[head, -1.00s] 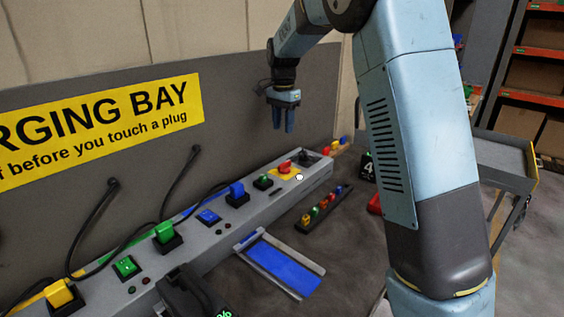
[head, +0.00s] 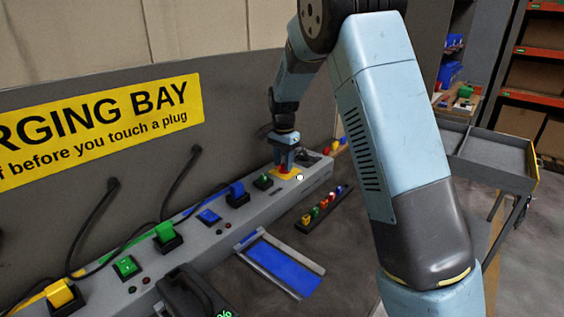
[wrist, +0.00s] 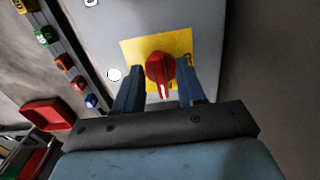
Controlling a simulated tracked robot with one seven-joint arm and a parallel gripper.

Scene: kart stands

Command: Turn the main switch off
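The main switch is a red rotary knob (wrist: 158,67) on a yellow plate (wrist: 133,49). Its handle carries a white mark and points down in the wrist view. In the head view the plate (head: 290,176) sits near the far end of the grey power rail, with the knob mostly hidden behind my fingers. My gripper (head: 286,164) is lowered over it. In the wrist view my gripper (wrist: 161,82) is open, one blue finger on each side of the knob, with gaps showing on both sides.
A round white lamp (head: 299,177) sits beside the plate. The grey rail (head: 215,243) carries several coloured plugs and sockets with cables. A black strip of small coloured pieces (head: 322,207) lies in front. A blue-floored tray (head: 282,265) and a grey cart (head: 495,158) stand nearby.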

